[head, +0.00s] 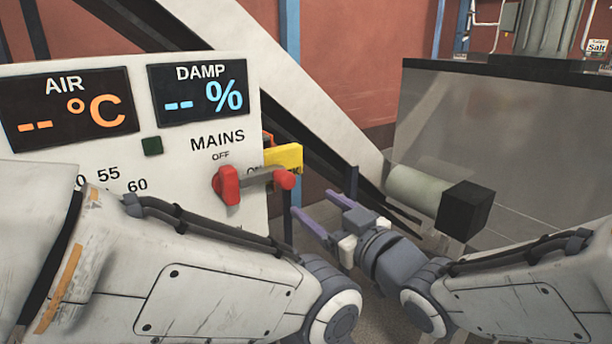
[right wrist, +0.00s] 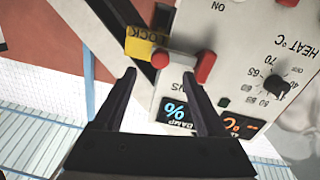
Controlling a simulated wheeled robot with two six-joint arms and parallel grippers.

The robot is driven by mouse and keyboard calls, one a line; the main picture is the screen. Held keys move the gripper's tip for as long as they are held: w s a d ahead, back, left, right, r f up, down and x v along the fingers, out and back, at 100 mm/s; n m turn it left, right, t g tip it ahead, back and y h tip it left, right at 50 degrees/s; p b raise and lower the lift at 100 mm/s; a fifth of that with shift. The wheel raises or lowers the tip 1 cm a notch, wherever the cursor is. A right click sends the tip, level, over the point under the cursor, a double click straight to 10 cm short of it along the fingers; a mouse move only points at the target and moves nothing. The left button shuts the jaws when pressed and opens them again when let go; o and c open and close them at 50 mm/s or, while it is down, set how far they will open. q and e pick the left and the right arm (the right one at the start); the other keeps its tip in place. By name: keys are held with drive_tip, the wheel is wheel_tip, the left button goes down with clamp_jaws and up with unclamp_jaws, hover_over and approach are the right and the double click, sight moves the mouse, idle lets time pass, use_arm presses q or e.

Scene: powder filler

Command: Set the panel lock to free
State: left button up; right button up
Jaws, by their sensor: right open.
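A yellow plate (head: 284,157) stands at the right edge of the white panel (head: 60,152), partly behind the mains lever. In the right wrist view the plate (right wrist: 146,43) shows the word LOCK upside down. A small orange-red part (head: 267,138) shows just above it in the head view. No "free" marking is readable, and I cannot tell the lock's setting. My right gripper (head: 316,204) is open and empty, below and right of the plate, apart from it. The right wrist view shows its two dark fingers (right wrist: 160,80) spread, pointing toward plate and lever. My left gripper is not in view.
A dial (right wrist: 277,87) sits on the panel. A pale cylinder with a black block (head: 466,210) and a large clear-sided bin (head: 500,130) stand to the right.

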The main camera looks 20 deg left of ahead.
sight(289, 183)
drive_tip(key=p+x, duration=0.1)
drive_tip(key=x, duration=0.2)
drive_tip(key=p+x, duration=0.1)
drive_tip(key=x, duration=0.2)
drive_tip(key=r+p+x, duration=0.1)
drive_tip(key=p+x, duration=0.1)
drive_tip(key=x, duration=0.1)
drive_tip(key=shift+a, duration=0.2)
drive_tip(key=shift+w+a, duration=0.4)
drive_tip(key=shift+a, duration=0.05)
clamp_jaws()
drive_tip(key=shift+f, duration=0.1)
idle(0.7)
